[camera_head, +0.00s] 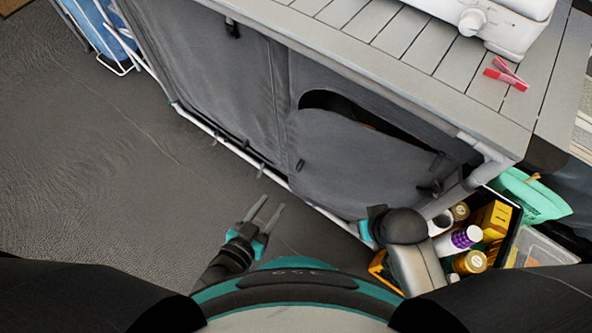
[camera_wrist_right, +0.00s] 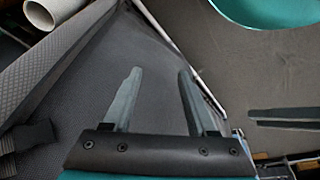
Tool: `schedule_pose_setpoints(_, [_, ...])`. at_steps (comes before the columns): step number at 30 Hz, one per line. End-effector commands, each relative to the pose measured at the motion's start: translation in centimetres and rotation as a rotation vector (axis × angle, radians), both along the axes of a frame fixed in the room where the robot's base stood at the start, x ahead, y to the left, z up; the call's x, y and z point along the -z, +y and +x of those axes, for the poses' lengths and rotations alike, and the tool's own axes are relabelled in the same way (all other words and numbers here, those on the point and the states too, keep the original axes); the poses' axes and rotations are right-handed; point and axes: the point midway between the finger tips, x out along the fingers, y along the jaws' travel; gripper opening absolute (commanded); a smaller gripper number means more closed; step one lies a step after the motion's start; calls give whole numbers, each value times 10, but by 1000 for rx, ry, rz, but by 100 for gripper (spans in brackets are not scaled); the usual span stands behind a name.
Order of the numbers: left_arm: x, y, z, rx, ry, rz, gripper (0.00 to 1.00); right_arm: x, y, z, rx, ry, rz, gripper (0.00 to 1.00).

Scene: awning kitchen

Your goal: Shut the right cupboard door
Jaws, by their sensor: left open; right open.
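The right cupboard door (camera_head: 365,165) is a grey fabric flap on the front of the cupboard. Its upper edge hangs away from the frame, leaving a dark curved gap (camera_head: 335,103) below the countertop. My left gripper (camera_head: 270,208) is open and empty over the floor, left of the door's lower edge. My right arm reaches the door's lower right part, but its fingers are hard to make out in the head view. In the right wrist view, my right gripper (camera_wrist_right: 160,72) is open with grey fabric (camera_wrist_right: 150,50) behind its fingers; contact cannot be told.
The left cupboard door (camera_head: 215,75) looks closed. A red peg (camera_head: 507,75) and a white appliance (camera_head: 495,22) are on the countertop (camera_head: 400,55).

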Motion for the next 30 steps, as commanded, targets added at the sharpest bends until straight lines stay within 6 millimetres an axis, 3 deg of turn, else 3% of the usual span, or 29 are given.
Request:
schedule_pose_setpoints(8, [4, -9, 15, 6, -14, -7, 45, -16, 1, 5, 2, -24, 4, 58])
schedule_pose_setpoints(24, [29, -34, 67, 6, -13, -5, 45, -77, 1, 11, 4, -112, 15, 58])
schedule_pose_setpoints(30, [40, -45, 89, 7, -11, -5, 45, -89, 14, 20, -18, -222, 55, 58])
